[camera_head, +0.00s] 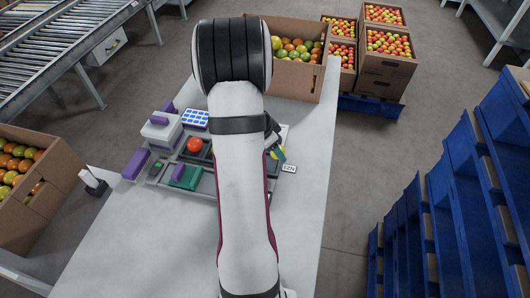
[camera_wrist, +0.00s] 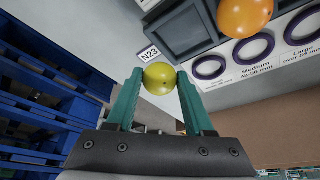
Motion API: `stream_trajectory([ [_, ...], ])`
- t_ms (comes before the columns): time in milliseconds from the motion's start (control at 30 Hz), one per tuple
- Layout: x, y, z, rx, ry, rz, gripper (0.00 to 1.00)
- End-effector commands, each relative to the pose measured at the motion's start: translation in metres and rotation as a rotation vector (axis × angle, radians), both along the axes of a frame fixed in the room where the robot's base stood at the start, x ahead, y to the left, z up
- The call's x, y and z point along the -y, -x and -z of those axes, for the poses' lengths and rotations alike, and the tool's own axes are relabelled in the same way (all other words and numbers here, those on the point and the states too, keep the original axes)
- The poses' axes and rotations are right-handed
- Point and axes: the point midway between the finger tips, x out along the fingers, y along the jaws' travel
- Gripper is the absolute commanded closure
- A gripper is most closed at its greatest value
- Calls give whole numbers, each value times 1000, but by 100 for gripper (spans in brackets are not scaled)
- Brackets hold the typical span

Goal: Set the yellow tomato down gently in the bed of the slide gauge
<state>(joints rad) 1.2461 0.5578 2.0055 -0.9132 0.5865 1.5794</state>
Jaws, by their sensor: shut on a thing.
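My gripper (camera_wrist: 160,82) has teal fingers and is shut on the yellow tomato (camera_wrist: 160,78). The tomato sits between the fingertips in the wrist view, with grey-white surface behind it. In the head view my arm covers much of the work area, and my gripper (camera_head: 277,153) shows only partly at its right side. A grey fixture with a green block (camera_head: 186,177) and a purple piece lies left of my arm; it may be the slide gauge, but I cannot tell for sure. My gripper is apart from it, to its right.
A red-orange tomato (camera_head: 195,145) sits in a dark grey tray (camera_wrist: 185,28). A card with size rings (camera_wrist: 252,48) and an N23 tag (camera_head: 289,168) are near. A white-purple device (camera_head: 160,130) stands left. Tomato boxes (camera_head: 295,77) stand behind; the table's front (camera_head: 150,255) is clear.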

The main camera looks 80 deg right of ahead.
Motion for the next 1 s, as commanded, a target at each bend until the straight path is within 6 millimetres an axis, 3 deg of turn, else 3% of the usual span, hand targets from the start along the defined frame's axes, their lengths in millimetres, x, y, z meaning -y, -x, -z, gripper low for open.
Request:
stream_trajectory([
  [100, -9, 28, -18, 1, 3, 6, 74],
  [300, -22, 65, -41, 0, 2, 4, 74],
  [400, -25, 70, -46, 2, 0, 1, 74],
  [467, -26, 63, -45, 3, -4, -2, 74],
  [567, -27, 31, -38, 10, -10, -10, 74],
  [667, -34, -15, -28, 15, -18, -14, 74],
  [833, -64, -98, -9, 10, -18, -13, 74],
  [900, -79, -124, -3, 6, -14, -10, 74],
  [1000, -95, -148, 3, 1, -5, -6, 74],
])
